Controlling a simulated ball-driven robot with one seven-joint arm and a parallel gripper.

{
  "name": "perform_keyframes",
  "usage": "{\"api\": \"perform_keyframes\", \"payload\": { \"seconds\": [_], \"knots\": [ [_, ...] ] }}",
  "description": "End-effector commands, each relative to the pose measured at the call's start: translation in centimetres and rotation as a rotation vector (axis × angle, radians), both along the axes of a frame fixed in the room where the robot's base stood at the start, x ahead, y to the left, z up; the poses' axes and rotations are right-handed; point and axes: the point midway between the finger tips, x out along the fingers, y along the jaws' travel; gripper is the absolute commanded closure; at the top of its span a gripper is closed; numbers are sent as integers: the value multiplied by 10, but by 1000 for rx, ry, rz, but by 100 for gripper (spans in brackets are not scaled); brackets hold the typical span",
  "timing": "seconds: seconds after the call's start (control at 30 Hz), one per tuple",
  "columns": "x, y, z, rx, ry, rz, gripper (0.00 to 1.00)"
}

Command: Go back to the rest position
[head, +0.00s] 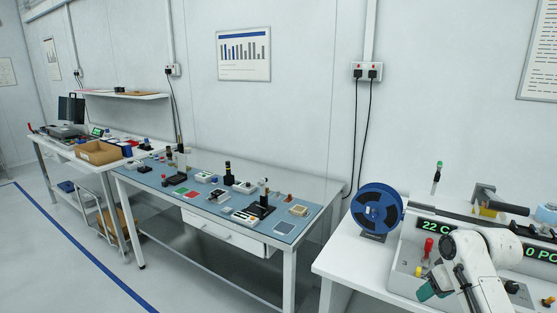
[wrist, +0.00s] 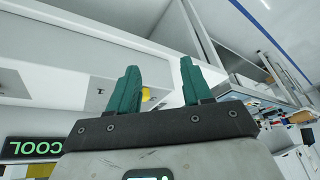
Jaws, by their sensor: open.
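My gripper (wrist: 158,66) shows in the wrist view with its two teal fingers apart and nothing between them. In the head view my white arm is at the lower right, folded in front of the test handler (head: 406,258), and the teal gripper end (head: 428,290) points down and to the left near the handler's front. The handler's green displays are partly covered by my arm. In the wrist view a display (wrist: 30,147) reading "COOL" shows at the lower left, upside down or mirrored.
A blue reel (head: 377,211) stands on the white bench left of the handler. A red-handled lever (head: 428,247) rises close to my arm. A second bench (head: 320,208) with a blue mat and many small parts stands farther left. Open floor (head: 60,250) lies at the left.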

Motion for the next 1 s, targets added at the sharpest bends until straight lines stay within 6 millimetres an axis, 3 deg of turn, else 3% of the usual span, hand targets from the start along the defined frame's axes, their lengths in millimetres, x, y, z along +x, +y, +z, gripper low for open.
{"api": "perform_keyframes", "payload": {
  "seconds": [0.17,0.27,0.5,0.73,0.9,1.0],
  "knots": [
    [-25,43,-37,37,17,10,51],
    [-51,71,-63,60,35,8,51],
    [-146,130,-124,91,99,-27,51],
    [-258,151,-157,62,182,-85,51],
    [-341,145,-161,2,243,-130,51],
    [-377,137,-158,-35,270,-152,51]
  ]
}}
